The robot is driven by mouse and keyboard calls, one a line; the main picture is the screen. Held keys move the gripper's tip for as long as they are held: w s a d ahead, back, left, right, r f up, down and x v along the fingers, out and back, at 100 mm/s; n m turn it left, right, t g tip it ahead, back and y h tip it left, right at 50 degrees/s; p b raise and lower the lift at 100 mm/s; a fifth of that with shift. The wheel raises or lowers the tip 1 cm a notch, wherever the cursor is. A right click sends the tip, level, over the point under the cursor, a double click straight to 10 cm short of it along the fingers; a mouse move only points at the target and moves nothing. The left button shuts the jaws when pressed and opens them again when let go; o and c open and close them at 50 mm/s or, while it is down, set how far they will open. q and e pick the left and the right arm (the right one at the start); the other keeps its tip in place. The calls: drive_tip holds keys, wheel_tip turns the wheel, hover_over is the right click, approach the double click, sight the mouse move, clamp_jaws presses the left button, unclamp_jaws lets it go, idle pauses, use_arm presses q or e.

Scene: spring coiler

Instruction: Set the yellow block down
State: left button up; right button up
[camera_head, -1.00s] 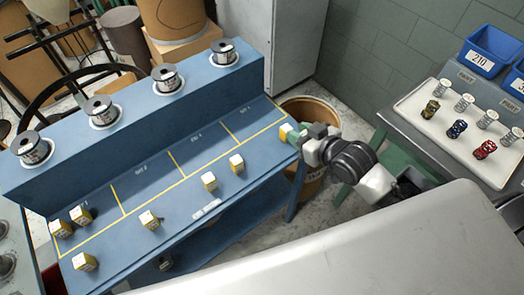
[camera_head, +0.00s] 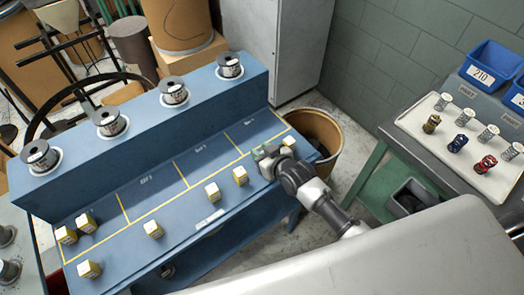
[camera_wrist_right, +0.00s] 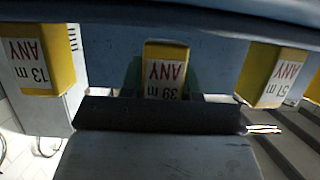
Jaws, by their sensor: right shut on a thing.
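My right gripper (camera_head: 265,155) is over the right end of the blue bench (camera_head: 190,240), at its right-hand marked bay. In the right wrist view its green fingers stand either side of a yellow block (camera_wrist_right: 165,68) with a white label reading "39 m ANY", upside down, and are shut on it. In the head view the gripper hides this block. I cannot tell whether the block touches the bench top. Other yellow blocks show left (camera_wrist_right: 30,60) and right (camera_wrist_right: 272,75) of it in the wrist view. My left gripper is not in view.
Several yellow blocks stand along the bench front, such as one (camera_head: 240,175) left of my gripper. Two (camera_head: 86,222) stand in the left bay. Wire spools (camera_head: 174,92) line the raised shelf. A brown barrel (camera_head: 318,135) stands beyond the right end. The middle bays are clear.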

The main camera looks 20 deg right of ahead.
drive_tip(key=shift+f, duration=0.25)
drive_tip(key=shift+f, duration=0.15)
drive_tip(key=o, duration=1)
